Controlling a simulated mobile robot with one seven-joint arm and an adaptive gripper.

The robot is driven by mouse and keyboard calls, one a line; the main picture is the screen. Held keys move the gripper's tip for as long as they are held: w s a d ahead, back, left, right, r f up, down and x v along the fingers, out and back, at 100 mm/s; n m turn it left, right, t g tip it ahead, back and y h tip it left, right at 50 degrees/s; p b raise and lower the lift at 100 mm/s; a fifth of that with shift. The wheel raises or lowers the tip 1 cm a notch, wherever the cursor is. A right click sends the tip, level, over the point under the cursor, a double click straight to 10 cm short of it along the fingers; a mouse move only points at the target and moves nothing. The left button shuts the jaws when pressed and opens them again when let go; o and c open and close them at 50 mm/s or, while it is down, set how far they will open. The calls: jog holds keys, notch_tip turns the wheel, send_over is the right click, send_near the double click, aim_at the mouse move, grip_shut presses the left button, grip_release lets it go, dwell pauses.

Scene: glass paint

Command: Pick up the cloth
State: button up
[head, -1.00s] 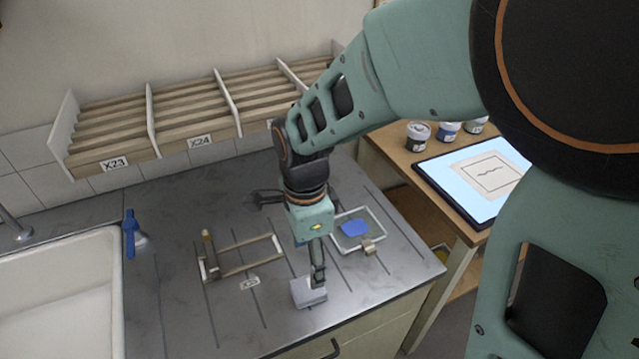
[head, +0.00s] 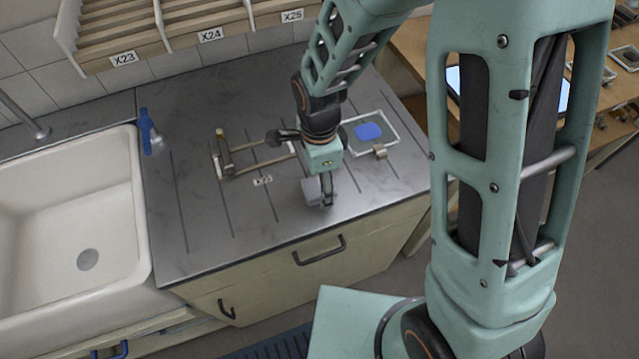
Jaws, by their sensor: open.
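A small pale grey folded piece (head: 312,189), which looks like the cloth, is on the dark worktop near its front edge. My gripper (head: 326,203) points down right at it, at its right side in the head view. The gripper is open. Its fingers are small and partly overlap the grey piece, so I cannot tell whether they touch it or stand on both sides of it.
A tray (head: 396,138) with a blue patch (head: 368,131) lies right of my gripper. Slatted racks (head: 180,62) stand behind.

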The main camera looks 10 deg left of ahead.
jog(key=shift+c, duration=0.2)
jog(key=c, duration=1.2)
jog(key=shift+r, duration=0.1)
